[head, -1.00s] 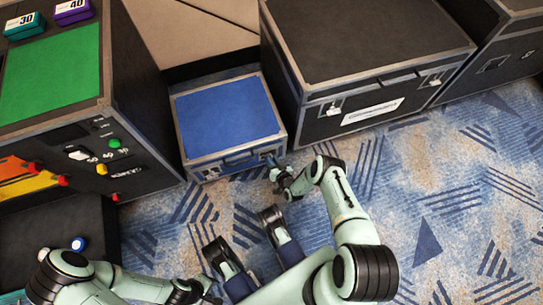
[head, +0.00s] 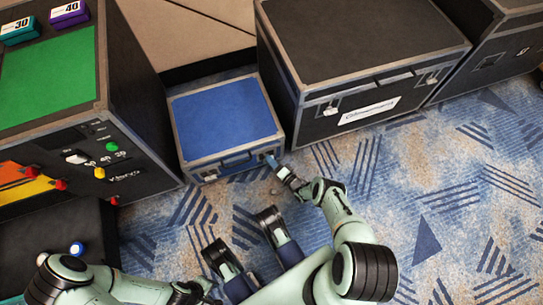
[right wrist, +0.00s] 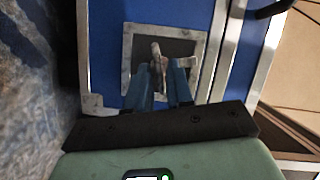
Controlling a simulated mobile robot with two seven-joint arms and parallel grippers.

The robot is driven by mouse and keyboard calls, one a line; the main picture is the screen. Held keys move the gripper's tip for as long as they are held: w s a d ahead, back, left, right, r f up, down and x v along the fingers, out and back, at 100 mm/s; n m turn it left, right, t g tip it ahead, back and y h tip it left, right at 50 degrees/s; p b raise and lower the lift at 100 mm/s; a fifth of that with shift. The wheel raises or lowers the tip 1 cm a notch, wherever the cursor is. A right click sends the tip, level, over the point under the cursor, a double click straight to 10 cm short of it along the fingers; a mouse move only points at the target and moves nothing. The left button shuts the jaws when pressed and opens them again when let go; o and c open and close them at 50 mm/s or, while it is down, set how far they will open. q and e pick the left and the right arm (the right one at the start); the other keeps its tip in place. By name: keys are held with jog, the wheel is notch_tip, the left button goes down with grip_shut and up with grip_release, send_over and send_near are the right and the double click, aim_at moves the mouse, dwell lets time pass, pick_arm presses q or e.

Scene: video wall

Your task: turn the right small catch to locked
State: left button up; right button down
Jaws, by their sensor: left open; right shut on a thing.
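The small blue case (head: 222,115) stands on the carpet with its front towards me. The right small catch (right wrist: 156,52) shows in the right wrist view as a worn grey lever on a dark recess with a metal frame. My right gripper (head: 272,162) is at the right end of the case's front. In the right wrist view its blue fingers (right wrist: 169,80) are shut on the catch lever, which they partly hide. The left catch (head: 210,175) is at the other end of the front. My left gripper (head: 203,287) is open, low in the head view, away from the case.
A large black case (head: 365,60) stands close on the right. A black console (head: 140,120) with a green panel, knobs and buttons stands on the left. A dark handle (head: 237,158) is mid-front on the blue case. The patterned carpet (head: 450,190) is clear on the right.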

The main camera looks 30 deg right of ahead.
jog(key=shift+w+m+t, duration=0.25)
jog(key=shift+m+t, duration=0.05)
jog(key=shift+m, duration=0.4)
jog(key=shift+w+d+r, duration=0.1)
jog(key=shift+r, duration=0.05)
jog(key=c, duration=1.3)
grip_release()
jog(key=shift+o, duration=0.2)
pick_arm(q)
jog(key=w+r+t+p, duration=0.2)
jog(key=w+r+p, duration=0.2)
jog(key=w, duration=0.3)
jog(key=shift+w+d+r+m+t, duration=0.2)
jog(key=shift+w+d+m+t, duration=0.1)
jog(key=shift+d+t, duration=0.15)
pick_arm(e)
jog(key=s+d, duration=0.2)
jog(key=s, duration=1.1)
jog(key=shift+s+r, duration=0.15)
jog(key=shift+s, duration=0.1)
